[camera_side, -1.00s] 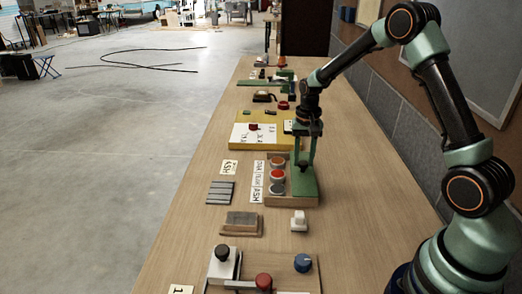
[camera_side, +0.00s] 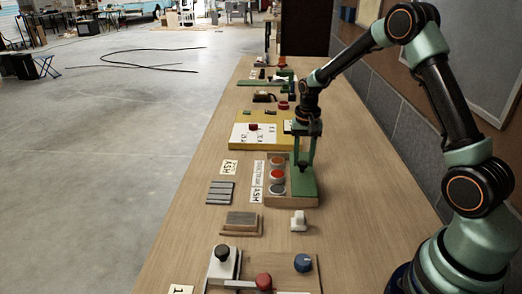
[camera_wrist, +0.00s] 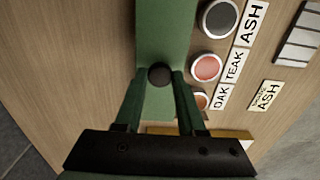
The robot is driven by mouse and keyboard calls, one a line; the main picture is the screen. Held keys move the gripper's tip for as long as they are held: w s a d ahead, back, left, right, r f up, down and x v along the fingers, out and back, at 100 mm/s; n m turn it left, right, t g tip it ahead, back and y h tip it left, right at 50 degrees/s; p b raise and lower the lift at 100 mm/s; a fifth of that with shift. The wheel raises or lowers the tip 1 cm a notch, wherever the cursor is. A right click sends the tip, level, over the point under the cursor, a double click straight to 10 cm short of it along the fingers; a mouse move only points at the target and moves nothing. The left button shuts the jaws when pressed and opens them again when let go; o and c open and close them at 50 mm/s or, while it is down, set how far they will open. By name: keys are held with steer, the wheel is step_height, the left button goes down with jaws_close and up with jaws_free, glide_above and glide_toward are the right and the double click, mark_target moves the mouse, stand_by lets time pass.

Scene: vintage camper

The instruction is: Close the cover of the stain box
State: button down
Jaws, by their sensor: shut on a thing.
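The stain box (camera_side: 292,201) is a shallow wooden box with three round cans in it. In the side view, an orange-brown can (camera_side: 277,160), a red can (camera_side: 277,174) and a grey can (camera_side: 277,188) show uncovered. The green cover (camera_side: 303,187) lies to the right of the cans, along the box's wall side. In the wrist view the cover (camera_wrist: 163,30) has a dark round knob (camera_wrist: 159,74). My gripper (camera_wrist: 160,78) has its fingers on both sides of this knob and is shut on it. In the side view my gripper (camera_side: 305,160) stands upright over the cover.
OAK, TEAK and ASH labels (camera_side: 257,180) lie left of the box. An ASH card (camera_side: 229,167) and a grey slatted piece (camera_side: 220,192) are farther left. A wooden block (camera_side: 242,223) and a white switch (camera_side: 298,221) stand nearer. A yellow board (camera_side: 259,144) lies beyond.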

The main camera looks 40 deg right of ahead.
steer(key=w+a, duration=0.5)
steer(key=shift+w+a+r, duration=0.1)
steer(key=shift+w+a, duration=0.25)
steer(key=shift+w, duration=0.05)
steer(key=c, duration=0.5)
jaws_free()
steer(key=shift+s+r, duration=0.1)
step_height(320, 180, up, 12)
